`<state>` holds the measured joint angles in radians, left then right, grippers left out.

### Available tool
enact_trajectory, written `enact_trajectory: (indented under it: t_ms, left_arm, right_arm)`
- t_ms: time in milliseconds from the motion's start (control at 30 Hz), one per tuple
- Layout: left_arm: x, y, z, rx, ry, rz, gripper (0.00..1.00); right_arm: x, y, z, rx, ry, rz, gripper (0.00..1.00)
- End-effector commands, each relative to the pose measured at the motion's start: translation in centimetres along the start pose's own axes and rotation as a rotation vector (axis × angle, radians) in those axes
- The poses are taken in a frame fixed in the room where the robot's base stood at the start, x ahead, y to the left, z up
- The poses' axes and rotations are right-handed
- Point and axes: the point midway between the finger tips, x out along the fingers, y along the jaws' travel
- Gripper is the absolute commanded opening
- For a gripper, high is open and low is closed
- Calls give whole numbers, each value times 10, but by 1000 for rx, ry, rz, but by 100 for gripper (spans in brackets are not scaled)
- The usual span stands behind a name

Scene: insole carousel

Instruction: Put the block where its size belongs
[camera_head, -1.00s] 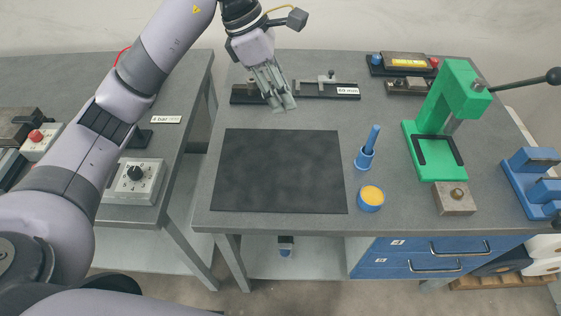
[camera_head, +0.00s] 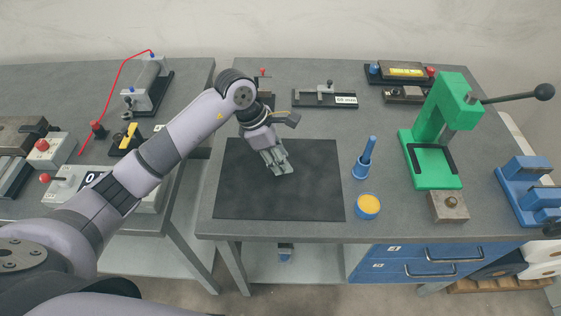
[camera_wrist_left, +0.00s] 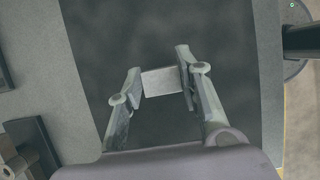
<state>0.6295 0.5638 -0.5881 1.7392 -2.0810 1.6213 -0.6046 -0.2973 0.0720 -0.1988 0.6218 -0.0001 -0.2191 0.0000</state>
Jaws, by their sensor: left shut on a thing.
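My left gripper (camera_head: 278,164) is over the upper middle of the dark mat (camera_head: 310,195) on the workbench. In the left wrist view its fingers (camera_wrist_left: 160,90) are shut on a small light grey block (camera_wrist_left: 162,82), which sits between the fingertips above the mat. In the head view the fingers hide the block. A black fixture (camera_head: 313,98) with a grey stop and a white size label (camera_head: 346,100) stands at the back of the bench. A second fixture left of it is mostly hidden behind my left wrist. My right gripper is out of view.
A green press (camera_head: 436,125) stands at the right, with a metal block (camera_head: 449,206) before it. A blue holder (camera_head: 363,160) and a yellow-topped blue pot (camera_head: 368,206) stand just right of the mat. A side table (camera_head: 90,75) with electrical devices is at the left.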

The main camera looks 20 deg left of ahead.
Motion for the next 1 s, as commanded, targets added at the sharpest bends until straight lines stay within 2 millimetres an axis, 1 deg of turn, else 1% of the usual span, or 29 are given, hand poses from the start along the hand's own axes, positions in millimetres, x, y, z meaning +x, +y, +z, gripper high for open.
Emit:
enact_trajectory:
  t_ms: [100, 167, 400, 533, 567, 833, 1000]
  left_arm:
    - [18, -1, -7, -3, -1, -6, 4]
    - [24, -1, -9, -3, -1, -4, 4]
    - [26, 0, -10, 0, -1, 0, 4]
    - [29, 0, -12, 0, 0, 0, 4]
    - [28, 0, -12, 0, 0, -1, 34]
    - [28, 0, -11, -1, 0, -1, 52]
    - [28, 0, -11, 0, 0, -1, 53]
  right_arm:
    - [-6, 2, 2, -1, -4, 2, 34]
    - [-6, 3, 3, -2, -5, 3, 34]
    - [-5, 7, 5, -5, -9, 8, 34]
    - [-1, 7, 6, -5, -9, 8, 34]
    - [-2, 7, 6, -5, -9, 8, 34]
    - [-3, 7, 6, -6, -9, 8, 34]
    - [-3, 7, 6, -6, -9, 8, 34]
